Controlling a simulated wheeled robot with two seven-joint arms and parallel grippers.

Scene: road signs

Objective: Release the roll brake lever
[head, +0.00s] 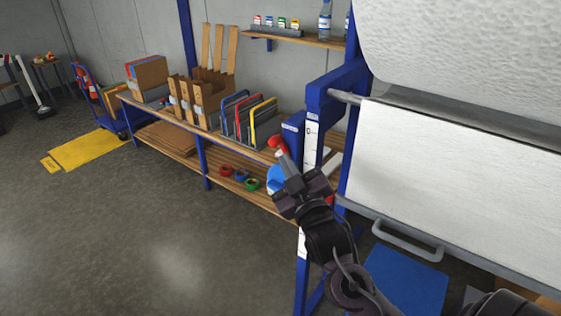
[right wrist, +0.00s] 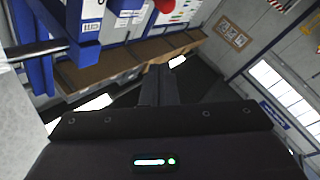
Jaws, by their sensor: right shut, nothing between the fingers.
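The brake lever's red knob (head: 276,142) shows beside the blue upright of the paper-roll stand, just past the tip of my right gripper (head: 288,166). The gripper points up and left at it, and its fingers are shut and empty. The lever's shaft is mostly hidden, and I cannot tell whether the gripper touches it. In the right wrist view the shut fingers (right wrist: 160,80) are in the centre, and a red round part (right wrist: 165,6) shows at the top edge. The big white roll (head: 450,40) hangs at the upper right. My left gripper is not in view.
The blue stand upright (head: 312,135) with white labels is close to my right gripper. A wooden workbench (head: 190,125) with cardboard and file racks stands behind. Red, blue and green tape rolls (head: 240,176) lie on its lower shelf.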

